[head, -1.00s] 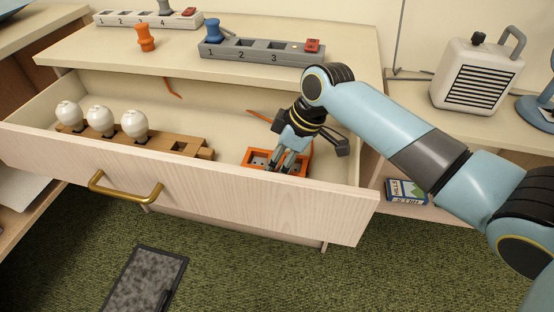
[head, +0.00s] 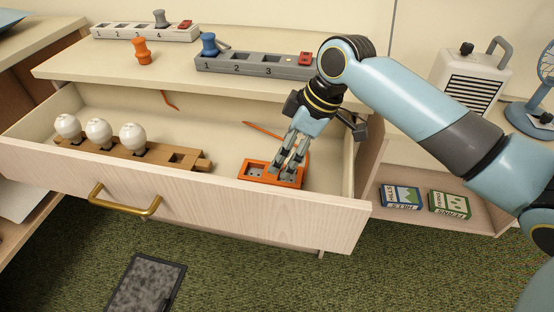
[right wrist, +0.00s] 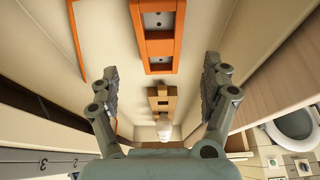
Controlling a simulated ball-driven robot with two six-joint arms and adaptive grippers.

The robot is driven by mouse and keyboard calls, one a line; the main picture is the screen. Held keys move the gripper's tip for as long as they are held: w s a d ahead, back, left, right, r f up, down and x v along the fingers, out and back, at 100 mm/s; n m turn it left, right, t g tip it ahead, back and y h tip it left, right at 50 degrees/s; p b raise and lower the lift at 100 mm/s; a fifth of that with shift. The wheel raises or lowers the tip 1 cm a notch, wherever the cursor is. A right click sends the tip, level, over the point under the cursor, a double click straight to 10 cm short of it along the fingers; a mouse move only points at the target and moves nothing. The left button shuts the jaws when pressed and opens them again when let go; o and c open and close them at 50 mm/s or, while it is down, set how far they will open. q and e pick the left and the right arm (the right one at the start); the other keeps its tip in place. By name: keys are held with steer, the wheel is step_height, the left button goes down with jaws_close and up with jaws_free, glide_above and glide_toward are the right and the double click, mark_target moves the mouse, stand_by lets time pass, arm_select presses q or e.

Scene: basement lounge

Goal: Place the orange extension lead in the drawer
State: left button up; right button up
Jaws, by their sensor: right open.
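The orange extension lead (head: 262,181) lies flat on the floor of the open drawer (head: 225,205), toward its right front. It is an orange block with dark grey socket panels; its thin orange cord (head: 262,130) shows behind it. My right gripper (head: 287,169) points down, its fingertips overlapping the right part of the lead in the head view. In the right wrist view the lead (right wrist: 158,48) appears beyond the open, empty jaws (right wrist: 161,75), with a finger at each side and visible gaps. Contact cannot be told. My left gripper is not in view.
A wooden holder (head: 178,160) with three white bulbs (head: 133,137) fills the drawer's left side. Numbered strips (head: 250,64) and an orange peg (head: 142,52) stand on the top above. A white heater (head: 472,80) and a fan are at right; two boxes (head: 400,197) lie on the shelf below.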

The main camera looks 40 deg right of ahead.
steer(key=v, duration=0.4)
steer(key=shift+r, duration=0.1)
steer(key=shift+d, duration=0.1)
stand_by(0.4)
